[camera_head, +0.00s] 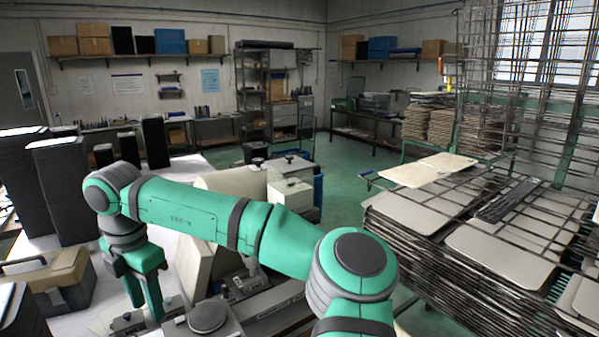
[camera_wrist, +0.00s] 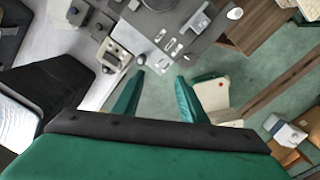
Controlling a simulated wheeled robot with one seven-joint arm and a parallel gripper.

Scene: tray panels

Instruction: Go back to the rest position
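My gripper (camera_head: 147,310) hangs fingers-down at the lower left of the head view, at the end of my green arm. The arm reaches across the picture from the lower right. In the wrist view my gripper (camera_wrist: 159,76) has its two green fingers spread apart, with nothing between them. Below the fingers are a grey work surface with small fittings (camera_wrist: 165,42) and a strip of green floor. I cannot tell the exact height of the fingertips above the surface.
A stack of tray panels on a wire rack (camera_head: 470,285) fills the right side. Tall dark stacks (camera_head: 62,190) and a tan-lidded box (camera_head: 45,275) stand at the left. A cream machine (camera_head: 290,192) stands behind my arm. Green floor (camera_head: 345,185) is open beyond it.

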